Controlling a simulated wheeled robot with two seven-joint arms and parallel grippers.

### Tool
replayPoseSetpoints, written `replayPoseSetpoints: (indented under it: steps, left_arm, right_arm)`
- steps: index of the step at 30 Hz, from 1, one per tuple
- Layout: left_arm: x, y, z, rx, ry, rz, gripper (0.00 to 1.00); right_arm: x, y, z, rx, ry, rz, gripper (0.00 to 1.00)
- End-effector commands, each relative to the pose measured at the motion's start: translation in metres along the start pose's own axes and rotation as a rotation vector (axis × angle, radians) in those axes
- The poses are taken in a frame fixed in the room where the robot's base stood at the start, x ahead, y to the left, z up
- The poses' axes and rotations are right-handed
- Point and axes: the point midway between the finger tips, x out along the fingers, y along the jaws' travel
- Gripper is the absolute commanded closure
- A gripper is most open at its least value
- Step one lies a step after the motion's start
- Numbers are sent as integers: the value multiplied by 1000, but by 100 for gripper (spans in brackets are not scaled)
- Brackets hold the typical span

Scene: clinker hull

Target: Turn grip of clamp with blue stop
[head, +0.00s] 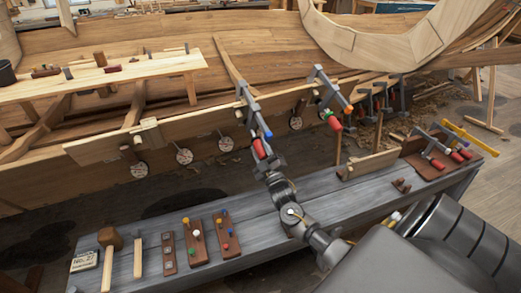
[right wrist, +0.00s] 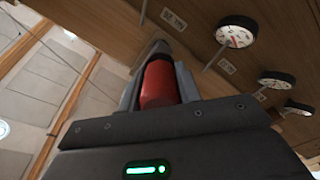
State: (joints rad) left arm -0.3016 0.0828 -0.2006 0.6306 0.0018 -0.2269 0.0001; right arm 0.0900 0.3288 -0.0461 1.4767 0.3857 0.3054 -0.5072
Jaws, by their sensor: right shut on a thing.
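The clamp with the blue stop (head: 249,108) hangs on the edge of the hull plank in the middle of the head view. Its blue stop (head: 267,134) shows just right of its red grip (head: 259,148). My right gripper (head: 264,158) reaches up from below and is shut on that red grip. In the right wrist view the red grip (right wrist: 158,84) stands between the two fingers of the gripper (right wrist: 158,92), with a dark grey part beyond it. The fingers hide the grip's sides. My left gripper is not in view.
A second clamp (head: 323,86) with an orange stop and red grip sits to the right on the plank. Round dials (head: 184,156) line the plank; they also show in the right wrist view (right wrist: 237,32). A grey bench (head: 150,224) below carries a mallet (head: 109,241) and peg boards (head: 196,244).

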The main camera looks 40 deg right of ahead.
Motion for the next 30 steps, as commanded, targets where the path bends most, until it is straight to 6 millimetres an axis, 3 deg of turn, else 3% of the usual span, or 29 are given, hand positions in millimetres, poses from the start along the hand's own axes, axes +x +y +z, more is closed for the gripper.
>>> replayPoseSetpoints:
  steps: [6, 7, 12, 23, 30]
  left_arm:
    - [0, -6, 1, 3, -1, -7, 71]
    - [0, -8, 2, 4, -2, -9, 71]
    - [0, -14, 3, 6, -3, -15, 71]
    - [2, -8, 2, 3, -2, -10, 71]
    - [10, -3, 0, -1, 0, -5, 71]
  right_arm:
    - [1, 1, -1, 1, 2, 2, 89]
    - [2, 1, -1, 1, 2, 2, 64]
    - [1, 1, 0, 1, 1, 2, 44]
    - [-8, 0, 1, 1, -1, 1, 44]
    - [-52, -1, 2, 2, 0, -1, 44]
